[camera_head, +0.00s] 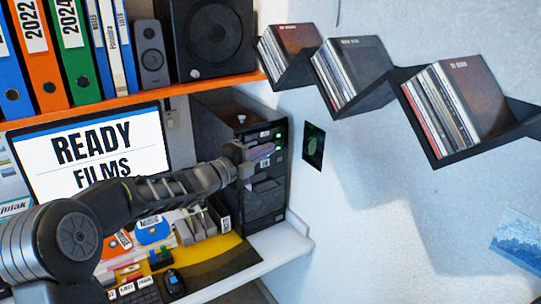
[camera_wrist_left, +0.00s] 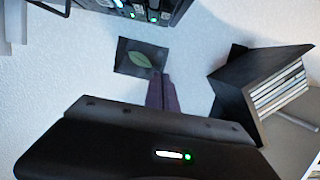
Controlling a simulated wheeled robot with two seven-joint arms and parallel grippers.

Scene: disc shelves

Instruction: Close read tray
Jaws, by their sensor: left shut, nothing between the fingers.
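The black computer tower (camera_head: 268,198) stands at the right end of the desk, its front carrying drive slots and small green lights. My left gripper (camera_head: 263,153) is in front of the upper part of that front, with its purple fingers shut and empty. The fingers also show in the left wrist view (camera_wrist_left: 163,93), pointing toward the wall with the tower at the top edge. I cannot make out the read tray clearly; the gripper covers part of the drive area. Whether the fingers touch the tower I cannot tell. My right gripper is not in view.
A zigzag black shelf (camera_head: 377,95) with disc cases runs along the right wall. A small dark picture with a green leaf (camera_head: 313,146) hangs beside the tower. An orange shelf (camera_head: 190,87) with binders and speakers is above. A monitor (camera_head: 92,150) stands left.

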